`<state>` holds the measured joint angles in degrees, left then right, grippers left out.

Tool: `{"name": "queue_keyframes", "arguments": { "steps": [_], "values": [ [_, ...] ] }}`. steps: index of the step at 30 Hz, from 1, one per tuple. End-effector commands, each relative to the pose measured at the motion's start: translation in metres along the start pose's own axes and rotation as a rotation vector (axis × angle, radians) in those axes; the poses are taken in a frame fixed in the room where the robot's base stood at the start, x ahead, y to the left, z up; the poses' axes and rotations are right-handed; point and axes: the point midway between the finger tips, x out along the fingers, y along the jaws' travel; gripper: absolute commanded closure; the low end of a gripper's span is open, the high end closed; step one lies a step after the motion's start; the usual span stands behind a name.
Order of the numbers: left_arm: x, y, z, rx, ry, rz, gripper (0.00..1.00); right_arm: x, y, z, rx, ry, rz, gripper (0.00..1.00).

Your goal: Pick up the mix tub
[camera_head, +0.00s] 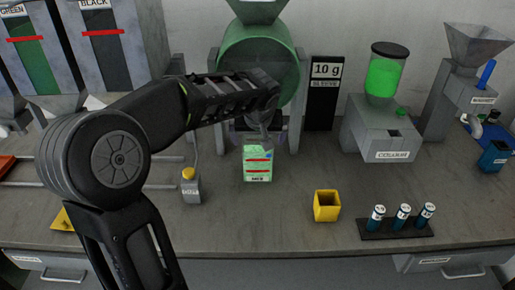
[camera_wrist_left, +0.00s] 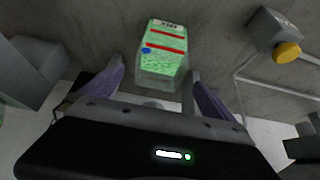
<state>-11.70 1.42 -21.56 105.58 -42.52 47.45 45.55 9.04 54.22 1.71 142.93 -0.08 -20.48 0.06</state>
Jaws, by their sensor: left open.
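The mix tub (camera_head: 257,160) is a clear tub with green content, red lines and a blue dot. It stands on the counter below the green drum. My left gripper (camera_head: 262,124) is over the back of the tub, coming from above, and its fingertips are hard to make out there. In the left wrist view the tub (camera_wrist_left: 163,48) lies just beyond the gap between the two open fingers of my left gripper (camera_wrist_left: 155,82). The gap holds nothing clearly gripped. My right gripper is not in view.
A yellow cup (camera_head: 327,206) and a black rack (camera_head: 396,229) of blue vials are to the right. The green drum (camera_head: 258,58) hangs behind. The counter in front of the tub is clear.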

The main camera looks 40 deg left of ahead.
Motion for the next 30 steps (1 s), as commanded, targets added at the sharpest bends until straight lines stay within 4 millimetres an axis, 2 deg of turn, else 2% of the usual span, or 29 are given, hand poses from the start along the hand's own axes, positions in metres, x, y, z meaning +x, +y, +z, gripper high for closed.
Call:
{"name": "queue_keyframes", "arguments": {
  "steps": [11, 19, 30],
  "values": [
    [0.001, 0.0, 0.0, 0.001, 0.0, 0.0, 0.0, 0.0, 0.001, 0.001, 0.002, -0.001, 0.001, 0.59],
    [0.024, 0.0, 0.0, 0.001, -0.001, -0.001, 0.0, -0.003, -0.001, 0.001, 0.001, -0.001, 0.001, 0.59],
    [0.029, 0.0, 0.0, 0.001, -0.001, -0.001, 0.0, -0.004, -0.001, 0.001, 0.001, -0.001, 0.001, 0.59]
  ]
}}
